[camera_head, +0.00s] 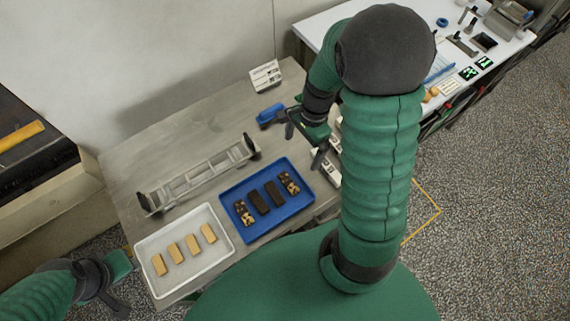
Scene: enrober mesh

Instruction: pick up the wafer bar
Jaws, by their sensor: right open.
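Several tan wafer bars (176,253) lie in a row in the white tray (225,245) at the front left of the table. My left gripper (122,290) is at the lower left, just left of the white tray and apart from the bars; its fingers are too unclear to judge. My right gripper (303,141) is open above the back right of the table, beyond the blue tray and well away from the wafer bars. Nothing shows between its fingers. My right arm hides part of the table's right side.
A blue tray (225,197) beside the white one holds several dark and nut-topped bars (258,202). A metal mesh frame (196,179) stands behind the trays. A blue object (270,114) and a white block (265,76) lie at the back. Bare table (180,130) shows at the back left.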

